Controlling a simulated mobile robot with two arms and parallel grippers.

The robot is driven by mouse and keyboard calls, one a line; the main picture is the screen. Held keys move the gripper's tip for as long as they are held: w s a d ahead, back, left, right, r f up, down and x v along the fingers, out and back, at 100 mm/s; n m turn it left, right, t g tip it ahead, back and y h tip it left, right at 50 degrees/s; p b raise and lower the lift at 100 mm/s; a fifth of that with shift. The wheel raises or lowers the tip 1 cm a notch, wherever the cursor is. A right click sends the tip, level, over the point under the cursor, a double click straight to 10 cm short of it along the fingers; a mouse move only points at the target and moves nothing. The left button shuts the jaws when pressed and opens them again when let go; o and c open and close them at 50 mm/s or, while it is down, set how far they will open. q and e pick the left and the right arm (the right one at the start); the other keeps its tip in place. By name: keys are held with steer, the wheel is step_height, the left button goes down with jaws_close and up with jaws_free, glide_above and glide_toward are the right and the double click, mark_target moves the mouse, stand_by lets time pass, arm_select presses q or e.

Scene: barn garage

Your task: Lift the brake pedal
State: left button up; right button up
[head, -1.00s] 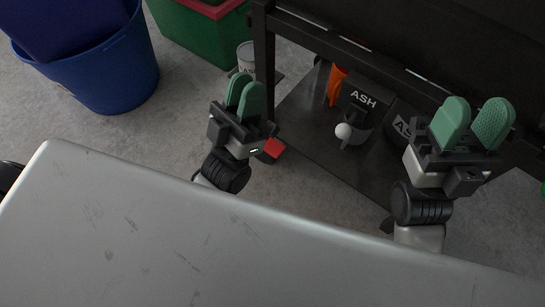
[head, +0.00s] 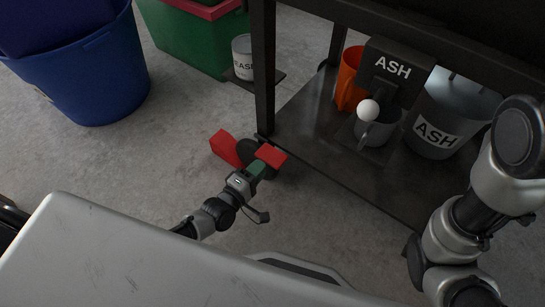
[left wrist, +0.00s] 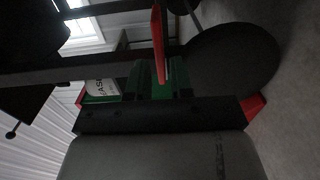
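The brake pedal's red plate (head: 271,155) shows at the foot of the shelf unit, beside a dark round part (head: 252,151) and a red block (head: 226,148). My left gripper (head: 258,168) has its green fingers at the plate's near edge, and the plate covers their tips in the head view. In the left wrist view the plate (left wrist: 158,40) is a thin red strip edge-on at the green fingers (left wrist: 162,80). Whether they touch or close on it is unclear. My right arm (head: 485,210) is at the right; its gripper is out of view.
A dark shelf unit (head: 330,166) stands behind, holding an orange cup (head: 350,78), a grey mug (head: 372,138) and an ASH bucket (head: 432,132). A white can (head: 242,58) stands left of its leg. A blue tub (head: 95,80) and green bin (head: 190,35) are farther left.

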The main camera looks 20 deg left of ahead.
mark_target(272, 153)
arm_select(q)
steer(key=b+x, duration=0.2)
steer(key=x, duration=0.3)
steer(key=shift+w+d+f, duration=0.15)
steer(key=shift+w, duration=0.25)
steer(key=shift+w+d+b, duration=0.15)
steer(key=shift+w+b, duration=0.15)
steer(key=shift+w, duration=0.15)
jaws_close()
